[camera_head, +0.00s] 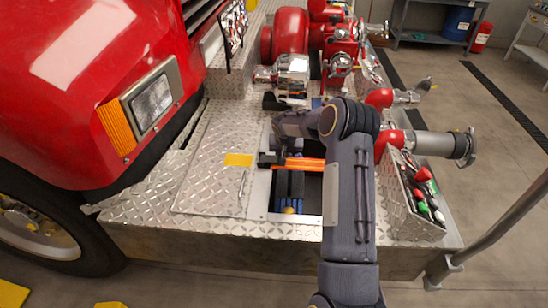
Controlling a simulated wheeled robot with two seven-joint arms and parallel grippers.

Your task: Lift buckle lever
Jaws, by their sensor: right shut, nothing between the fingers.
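An open rectangular compartment in the bumper deck holds dark and blue items (289,190). An orange strap (304,164) runs across it from left to right. My right gripper (270,159) is shut and empty, low over the compartment's left edge, at the left end of the strap. A buckle lever cannot be made out clearly; the dark gripper and hand cover that end of the strap. Whether the gripper touches a lever cannot be told. My right arm hides the compartment's right side. My left gripper is not in view.
A diamond-plate lid (212,190) with a yellow patch (238,160) lies left of the compartment. The red truck front (70,80) stands at left.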

